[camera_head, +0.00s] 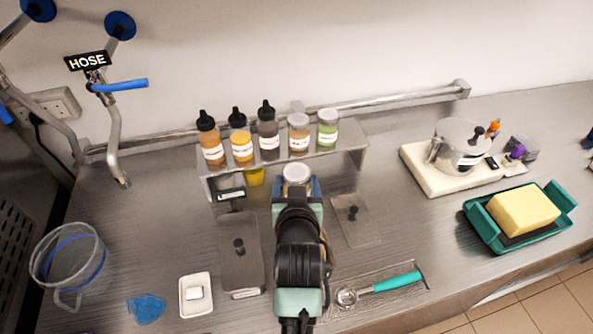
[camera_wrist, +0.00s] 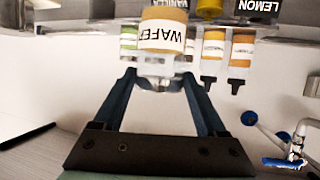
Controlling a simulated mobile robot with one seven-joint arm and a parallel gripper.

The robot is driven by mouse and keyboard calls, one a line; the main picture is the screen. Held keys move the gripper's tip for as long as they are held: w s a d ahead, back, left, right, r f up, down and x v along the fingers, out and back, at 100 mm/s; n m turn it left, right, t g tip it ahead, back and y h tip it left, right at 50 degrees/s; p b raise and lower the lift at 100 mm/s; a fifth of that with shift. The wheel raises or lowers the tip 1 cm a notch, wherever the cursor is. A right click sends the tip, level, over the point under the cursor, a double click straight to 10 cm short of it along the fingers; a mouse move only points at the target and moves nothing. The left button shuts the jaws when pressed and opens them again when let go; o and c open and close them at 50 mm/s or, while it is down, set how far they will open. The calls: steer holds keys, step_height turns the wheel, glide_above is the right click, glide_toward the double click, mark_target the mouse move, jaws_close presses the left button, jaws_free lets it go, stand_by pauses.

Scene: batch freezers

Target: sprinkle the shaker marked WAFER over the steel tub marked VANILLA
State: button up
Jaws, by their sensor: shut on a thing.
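The WAFER shaker (camera_wrist: 162,38) is between the fingers of my gripper (camera_wrist: 159,78), which is shut on it. It has tan contents and a white label. In the head view its pale cap (camera_head: 296,172) faces up at the front of the shelf, with my gripper (camera_head: 296,187) around it, and it looks roughly upright. A VANILLA sign (camera_wrist: 168,3) shows partly behind the shaker at the top of the wrist view. The VANILLA tub itself cannot be made out; my arm covers the counter below that spot in the head view.
A shelf (camera_head: 352,158) carries several bottles and shakers behind my gripper. A lidded grey tub (camera_head: 240,265) lies left of my arm, a clear lid (camera_head: 350,225) right. A teal-handled scoop (camera_head: 390,283) lies near the front edge.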

steer(key=s+p, duration=0.3)
steer(key=s, duration=0.9)
steer(key=shift+s+d, duration=0.3)
steer(key=shift+s, duration=0.1)
